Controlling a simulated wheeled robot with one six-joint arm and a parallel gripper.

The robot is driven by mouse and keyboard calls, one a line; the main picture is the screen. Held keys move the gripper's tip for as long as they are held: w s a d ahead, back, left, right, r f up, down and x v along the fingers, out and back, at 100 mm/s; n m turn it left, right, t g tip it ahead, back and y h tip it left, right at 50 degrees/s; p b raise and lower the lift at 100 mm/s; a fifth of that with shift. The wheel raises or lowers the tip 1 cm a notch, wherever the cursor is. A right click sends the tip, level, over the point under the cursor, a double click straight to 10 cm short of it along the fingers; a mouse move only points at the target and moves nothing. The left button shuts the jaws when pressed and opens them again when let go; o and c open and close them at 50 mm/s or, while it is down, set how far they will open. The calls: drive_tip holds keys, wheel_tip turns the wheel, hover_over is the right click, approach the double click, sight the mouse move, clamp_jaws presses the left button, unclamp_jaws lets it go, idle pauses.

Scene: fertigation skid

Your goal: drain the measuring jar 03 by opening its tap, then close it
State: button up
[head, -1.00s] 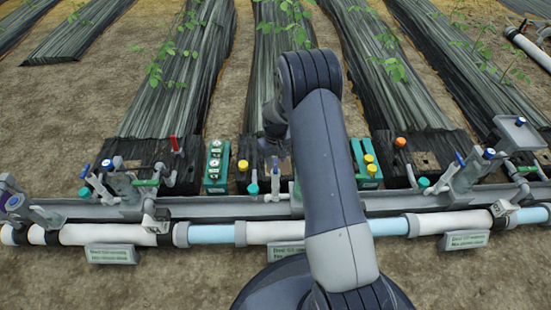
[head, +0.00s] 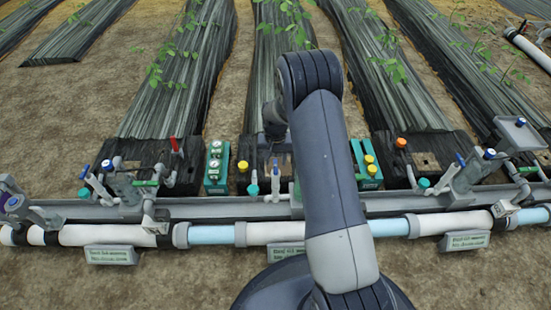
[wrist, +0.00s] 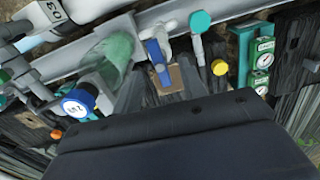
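In the wrist view a translucent green cylinder (wrist: 115,45), which looks like the measuring jar, stands beside a white tag marked 03 (wrist: 54,12). To its right is a blue lever (wrist: 157,60) on a grey and white fitting, apparently a tap. Whether the lever is open or closed is unclear.
A teal knob (wrist: 200,21), a yellow knob (wrist: 219,67) and a teal gauge box (wrist: 262,60) stand right of the lever. A blue-capped fitting (wrist: 77,103) is at lower left. In the head view, the grey rail (head: 220,209) and white pipe (head: 275,232) run across.

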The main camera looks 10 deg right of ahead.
sight(276, 165)
drive_tip(key=shift+f, duration=0.1)
idle(0.4)
drive_tip(key=shift+f+b, duration=1.45)
drive_tip(key=shift+f, duration=0.75)
drive_tip(key=shift+c, duration=0.6)
clamp_jaws()
